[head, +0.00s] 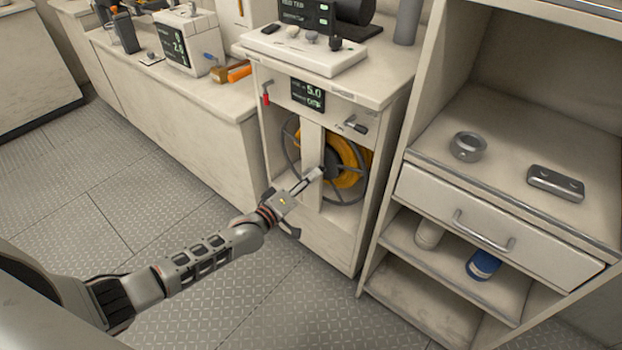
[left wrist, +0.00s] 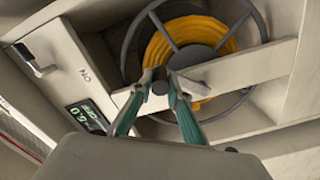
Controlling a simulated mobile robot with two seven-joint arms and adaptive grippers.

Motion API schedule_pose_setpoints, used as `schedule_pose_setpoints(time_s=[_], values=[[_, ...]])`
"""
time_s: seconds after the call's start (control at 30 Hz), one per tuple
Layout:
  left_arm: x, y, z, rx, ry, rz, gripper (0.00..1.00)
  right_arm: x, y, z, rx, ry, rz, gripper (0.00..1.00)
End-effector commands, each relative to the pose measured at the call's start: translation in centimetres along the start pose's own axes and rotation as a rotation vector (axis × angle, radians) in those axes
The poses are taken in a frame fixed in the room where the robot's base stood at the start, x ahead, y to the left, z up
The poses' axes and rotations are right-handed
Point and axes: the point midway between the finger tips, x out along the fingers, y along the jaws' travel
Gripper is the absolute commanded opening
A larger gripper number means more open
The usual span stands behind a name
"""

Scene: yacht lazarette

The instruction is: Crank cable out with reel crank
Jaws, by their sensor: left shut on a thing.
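The cable reel, wound with yellow-orange cable (head: 350,160), sits behind spokes in the opening of a cream cabinet. The cable also shows in the left wrist view (left wrist: 170,40). My left gripper (head: 319,172) reaches the reel's front from the left. In the left wrist view its two fingers (left wrist: 160,90) are shut on the dark round knob of the reel crank (left wrist: 160,87), close to the reel's dark hub. The fingers hide part of the crank. A small display (head: 308,95) above the reel shows 5.0. My right gripper is out of view.
A switch lever (head: 352,125) and a red handle (head: 266,93) stick out of the cabinet front above the reel. A shelf unit with a drawer (head: 490,227) stands close on the right. The patterned floor in front is clear.

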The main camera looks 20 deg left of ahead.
Motion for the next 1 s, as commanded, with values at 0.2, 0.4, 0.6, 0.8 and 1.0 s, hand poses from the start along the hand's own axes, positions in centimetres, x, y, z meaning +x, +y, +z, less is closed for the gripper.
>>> schedule_pose_setpoints(time_s=[0.2, 0.4, 0.6, 0.8, 1.0], values=[[0.1, 0.2, -0.4, 0.002, 0.006, 0.004, 0.25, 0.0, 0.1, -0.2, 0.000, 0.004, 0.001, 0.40], [0.1, 0.1, -0.3, 0.002, 0.004, 0.002, 0.34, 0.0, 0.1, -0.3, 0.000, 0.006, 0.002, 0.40], [-0.1, 0.0, -0.1, 0.002, 0.002, 0.001, 0.34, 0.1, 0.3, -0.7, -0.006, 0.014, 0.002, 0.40], [-2.1, -0.2, 0.0, 0.002, 0.000, -0.002, 0.34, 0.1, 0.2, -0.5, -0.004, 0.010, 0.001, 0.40], [-6.1, -0.1, -0.1, 0.001, 0.001, -0.001, 0.34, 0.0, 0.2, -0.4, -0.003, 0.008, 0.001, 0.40]])
